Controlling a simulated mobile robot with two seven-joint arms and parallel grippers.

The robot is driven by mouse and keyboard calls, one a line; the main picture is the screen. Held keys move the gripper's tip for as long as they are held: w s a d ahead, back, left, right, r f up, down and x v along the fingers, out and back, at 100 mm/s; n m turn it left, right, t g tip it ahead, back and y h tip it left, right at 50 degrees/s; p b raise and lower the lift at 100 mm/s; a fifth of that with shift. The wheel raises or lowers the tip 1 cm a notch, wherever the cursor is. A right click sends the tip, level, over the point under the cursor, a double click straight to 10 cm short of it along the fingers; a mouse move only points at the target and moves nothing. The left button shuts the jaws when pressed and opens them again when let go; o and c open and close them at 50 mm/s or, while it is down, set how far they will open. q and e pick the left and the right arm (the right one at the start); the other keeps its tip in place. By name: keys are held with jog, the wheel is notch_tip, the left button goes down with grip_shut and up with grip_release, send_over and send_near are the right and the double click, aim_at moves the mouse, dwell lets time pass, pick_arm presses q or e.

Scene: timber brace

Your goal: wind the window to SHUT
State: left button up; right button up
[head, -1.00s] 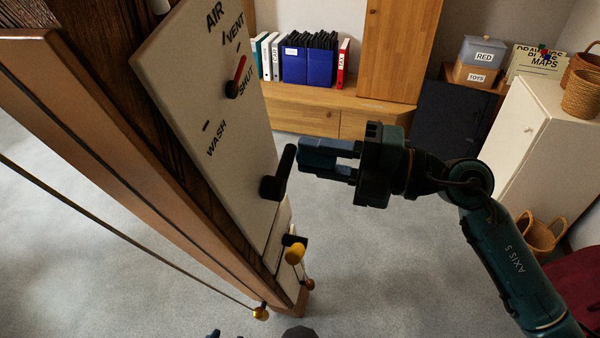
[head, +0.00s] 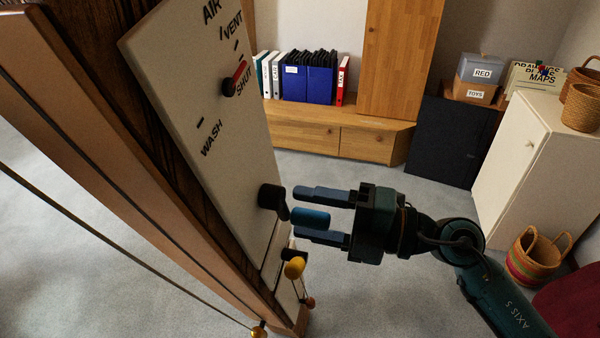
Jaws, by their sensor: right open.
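The white panel (head: 215,120) carries a dial marked AIR, VENT, SHUT and WASH. Its red pointer (head: 240,73) leans up and right, close beside the SHUT lettering (head: 244,82). Lower on the panel is a black crank hub (head: 270,197). Its short arm (head: 284,213) points down and right, toward a dark blue rounded grip (head: 311,217). My right gripper (head: 311,215) is open, with one finger above the grip and one below it in the picture. I cannot tell whether either finger touches it. My left gripper is not in view.
A thin rod (head: 120,245) runs along the wooden frame (head: 110,165). A wooden cabinet (head: 300,130) and a cream cupboard (head: 530,150) stand behind.

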jog(key=b+v, duration=0.2)
jog(key=v, duration=0.5)
jog(key=shift+s+d, duration=0.1)
jog(key=shift+d, duration=0.1)
dwell(0.5)
